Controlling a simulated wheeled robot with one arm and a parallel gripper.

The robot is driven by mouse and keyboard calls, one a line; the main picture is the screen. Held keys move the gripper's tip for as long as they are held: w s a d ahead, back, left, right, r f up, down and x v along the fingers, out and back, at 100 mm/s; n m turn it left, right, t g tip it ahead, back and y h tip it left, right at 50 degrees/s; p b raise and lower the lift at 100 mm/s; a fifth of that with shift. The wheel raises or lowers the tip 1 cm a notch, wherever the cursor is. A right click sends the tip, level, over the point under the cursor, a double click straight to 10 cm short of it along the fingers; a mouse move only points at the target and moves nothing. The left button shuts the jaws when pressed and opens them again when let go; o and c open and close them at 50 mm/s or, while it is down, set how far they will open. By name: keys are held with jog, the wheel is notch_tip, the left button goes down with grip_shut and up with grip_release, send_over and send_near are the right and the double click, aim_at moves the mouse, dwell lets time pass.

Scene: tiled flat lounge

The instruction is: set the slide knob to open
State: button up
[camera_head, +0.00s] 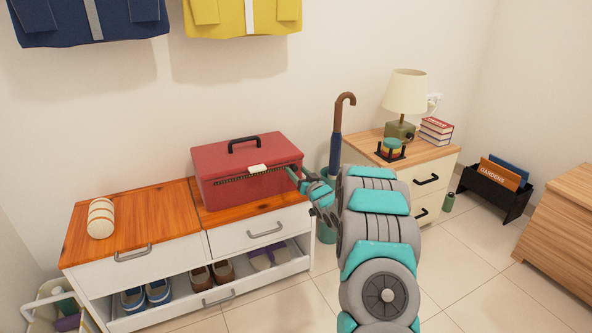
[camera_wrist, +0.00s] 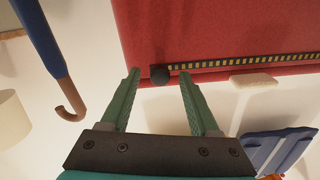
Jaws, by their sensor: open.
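The red box (camera_head: 235,190) with a black handle stands on the wooden top of a white cabinet. A dark slot with yellow marks (camera_wrist: 245,62) runs along its front. The round black slide knob (camera_wrist: 159,75) is at the slot's left end in the wrist view, which is the right end in the head view, where my gripper hides it. My gripper (camera_head: 297,178) is open at the box's front right; in the wrist view its fingertips (camera_wrist: 159,76) stand one on each side of the knob, with gaps visible. Contact with the box is unclear.
A white tab (camera_head: 257,169) sticks out at the box's upper front. A brown-handled umbrella (camera_head: 336,140) stands in a teal holder behind my arm. A nightstand (camera_head: 435,160) with a lamp is right. A cream roll (camera_head: 101,218) lies left on the cabinet, with bare wood between.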

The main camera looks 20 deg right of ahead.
jog(key=shift+w+r, duration=0.1)
jog(key=shift+w, duration=0.65)
grip_shut()
dwell(0.9)
